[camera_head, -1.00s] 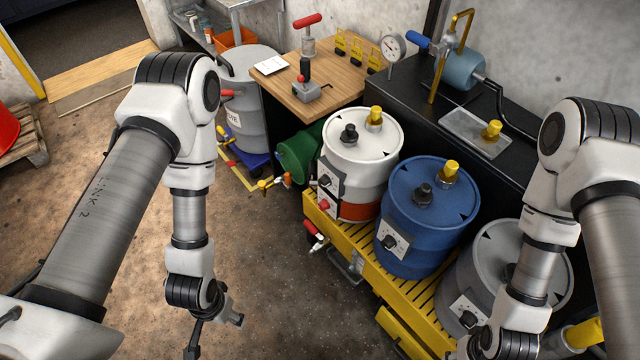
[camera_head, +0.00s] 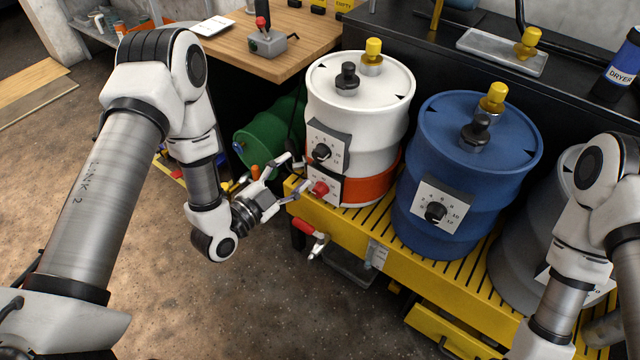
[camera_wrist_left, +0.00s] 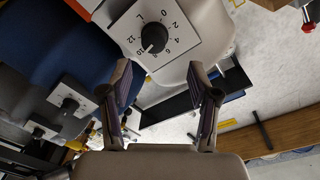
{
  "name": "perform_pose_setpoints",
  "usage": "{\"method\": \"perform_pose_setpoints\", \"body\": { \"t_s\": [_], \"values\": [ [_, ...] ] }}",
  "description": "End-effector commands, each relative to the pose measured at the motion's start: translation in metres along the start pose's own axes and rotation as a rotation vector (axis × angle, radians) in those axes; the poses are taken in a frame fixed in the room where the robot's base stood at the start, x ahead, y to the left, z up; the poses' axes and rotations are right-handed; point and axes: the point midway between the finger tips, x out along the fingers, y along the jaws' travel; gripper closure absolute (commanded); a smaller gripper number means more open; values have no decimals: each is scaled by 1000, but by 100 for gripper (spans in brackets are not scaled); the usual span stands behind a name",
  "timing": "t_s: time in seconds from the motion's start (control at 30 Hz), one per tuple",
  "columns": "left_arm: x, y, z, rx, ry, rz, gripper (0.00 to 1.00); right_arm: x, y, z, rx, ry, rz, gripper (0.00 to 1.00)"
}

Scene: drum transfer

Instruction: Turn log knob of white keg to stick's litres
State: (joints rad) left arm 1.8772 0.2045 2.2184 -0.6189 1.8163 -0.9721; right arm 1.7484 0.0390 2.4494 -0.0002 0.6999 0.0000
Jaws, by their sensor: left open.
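The white keg (camera_head: 345,100) with an orange band stands at the left end of the yellow rack. Its black log knob (camera_head: 321,152) sits on a grey dial plate, above a red knob (camera_head: 320,188). My left gripper (camera_head: 290,177) is open and empty, just left of the plate, fingers towards it. In the left wrist view the log knob (camera_wrist_left: 154,38) is beyond the open fingertips, apart from them, on a dial marked L with numbers from 0 to 12. Its exact pointer reading is hard to tell. I cannot make out a measuring stick. My right gripper is out of view.
A blue keg (camera_head: 465,150) with its own dial stands right of the white one, and a grey keg (camera_head: 530,240) is beyond it. A green drum (camera_head: 262,135) lies behind my left gripper. A red-handled tap (camera_head: 308,232) juts from the yellow rack (camera_head: 345,225). The floor in front is clear.

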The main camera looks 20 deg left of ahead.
Motion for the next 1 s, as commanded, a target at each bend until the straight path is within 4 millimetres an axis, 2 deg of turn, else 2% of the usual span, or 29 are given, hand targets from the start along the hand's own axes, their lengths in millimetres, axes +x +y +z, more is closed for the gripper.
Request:
{"method": "perform_pose_setpoints", "body": {
  "t_s": [0.03,0.07,0.27,0.5,0.6,0.87,0.9,0.97,1.0],
  "values": [
    [1,11,15,1,2,-6,39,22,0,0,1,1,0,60],
    [1,11,16,1,3,-8,39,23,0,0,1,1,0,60],
    [16,8,12,5,6,-8,39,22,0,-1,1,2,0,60],
    [62,9,13,5,5,-8,39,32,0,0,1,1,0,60],
    [75,8,13,3,3,-8,39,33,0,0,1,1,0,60],
    [80,7,12,0,1,-8,39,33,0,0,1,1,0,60],
    [80,7,12,0,1,-8,42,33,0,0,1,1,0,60],
    [80,7,12,0,1,-8,64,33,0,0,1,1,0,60],
    [80,7,12,0,1,-8,78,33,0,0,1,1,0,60]
  ]
}}
